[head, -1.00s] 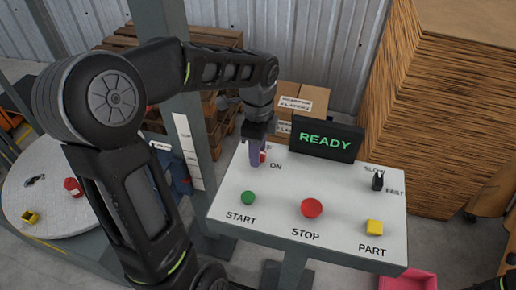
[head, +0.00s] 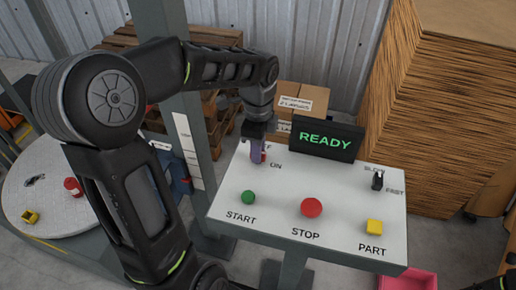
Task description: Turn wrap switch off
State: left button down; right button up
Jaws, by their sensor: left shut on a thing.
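My right gripper is not clearly in view; only a dark piece shows at the bottom right corner.
The panel also holds a green START button (head: 248,198), a red STOP button (head: 311,207), a yellow PART button (head: 374,227) and a black SLOW/FAST knob (head: 377,180). A display (head: 326,138) reads READY. A grey post (head: 187,120) stands left of the panel.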

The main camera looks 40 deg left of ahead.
pick_arm(q)
jog(key=shift+n, duration=0.5)
jog(key=n+b, duration=0.1)
jog(key=n, duration=0.2)
jog(key=shift+n, duration=0.3)
jog(key=n+b, duration=0.1)
jog(key=n, duration=0.3)
jog(key=shift+n, duration=0.3)
jog(key=n, duration=0.4)
jog(key=shift+b, duration=0.35)
jog(key=n, duration=0.4)
jog(key=shift+n+b, duration=0.3)
jog(key=shift+n, duration=0.1)
jog(key=c, duration=1.3)
grip_release()
jog(key=shift+r, duration=0.1)
